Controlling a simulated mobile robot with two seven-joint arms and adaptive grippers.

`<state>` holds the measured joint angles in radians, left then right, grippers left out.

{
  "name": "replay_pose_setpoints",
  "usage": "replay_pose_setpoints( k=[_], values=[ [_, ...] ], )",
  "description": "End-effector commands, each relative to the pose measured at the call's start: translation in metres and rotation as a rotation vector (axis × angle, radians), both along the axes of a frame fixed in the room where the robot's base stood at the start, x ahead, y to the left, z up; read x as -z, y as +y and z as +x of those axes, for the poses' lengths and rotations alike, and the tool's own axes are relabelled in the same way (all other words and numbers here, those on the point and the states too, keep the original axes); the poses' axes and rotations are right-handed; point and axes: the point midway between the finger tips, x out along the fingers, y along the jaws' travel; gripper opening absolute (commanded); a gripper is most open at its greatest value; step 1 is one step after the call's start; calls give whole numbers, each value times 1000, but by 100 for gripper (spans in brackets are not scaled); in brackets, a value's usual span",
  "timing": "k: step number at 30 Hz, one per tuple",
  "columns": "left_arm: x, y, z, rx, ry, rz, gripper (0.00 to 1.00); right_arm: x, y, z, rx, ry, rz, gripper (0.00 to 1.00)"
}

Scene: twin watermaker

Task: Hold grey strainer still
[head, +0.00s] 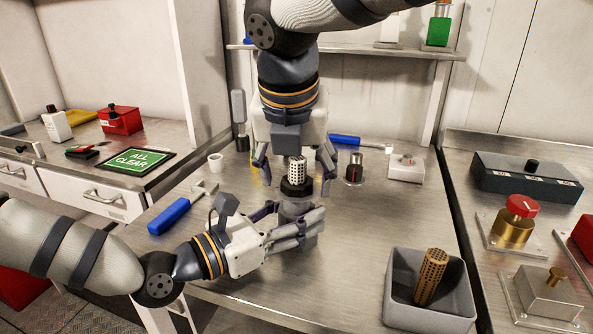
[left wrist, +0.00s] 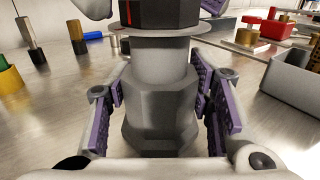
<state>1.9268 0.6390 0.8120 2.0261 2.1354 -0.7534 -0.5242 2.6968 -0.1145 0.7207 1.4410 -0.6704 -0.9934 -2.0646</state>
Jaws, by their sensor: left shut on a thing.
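The grey strainer (head: 299,212) stands upright on the metal bench, with a faceted grey body (left wrist: 160,105). A black collar (head: 296,188) sits on top of it and shows a red mark in the left wrist view (left wrist: 160,12). A silver perforated cylinder (head: 297,170) rises from the collar. My left gripper (head: 298,228) is shut on the grey body low down, with its purple pads on both sides in the left wrist view (left wrist: 165,95). My right gripper (head: 295,174) points down from above, its fingers spread open on both sides of the perforated cylinder.
A grey bin (head: 458,312) at the front right holds a golden perforated cylinder (head: 431,277). A blue-handled tool (head: 170,216) lies left; another (head: 345,140) lies behind. A black knob (head: 354,168) and a white box (head: 406,168) stand right. A white cup (head: 216,162) stands at the back left.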

Motion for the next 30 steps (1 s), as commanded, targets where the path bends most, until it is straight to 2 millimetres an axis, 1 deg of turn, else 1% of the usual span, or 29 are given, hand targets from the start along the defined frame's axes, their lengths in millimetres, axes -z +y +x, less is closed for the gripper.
replay_pose_setpoints(
  k=[4, 7, 8, 15, 18, 21, 24, 30],
  values=[
    [1, 0, 0, 1, 2, 1, 5, 0, 0, 0, -1, 1, 0, 63],
    [1, 0, 0, 1, 2, 1, 5, -9, 0, -3, -1, -2, -1, 63],
    [1, 0, 0, 1, 2, 1, 5, -15, 0, -5, -1, -3, -1, 63],
    [1, 0, 0, 0, 2, 1, 5, -75, 3, -29, -2, -4, 1, 63],
    [1, 0, 0, 0, 2, 1, 5, -94, 4, -38, -1, -1, 2, 63],
    [1, 0, 0, 0, 2, 1, 5, -106, 5, -42, 0, -2, 1, 63],
    [1, 0, 0, 0, 2, 1, 5, -111, 5, -45, -1, 1, 0, 63],
    [1, 0, 0, 0, 2, 1, 5, -111, 5, -45, -1, 1, 0, 63]
  ],
)
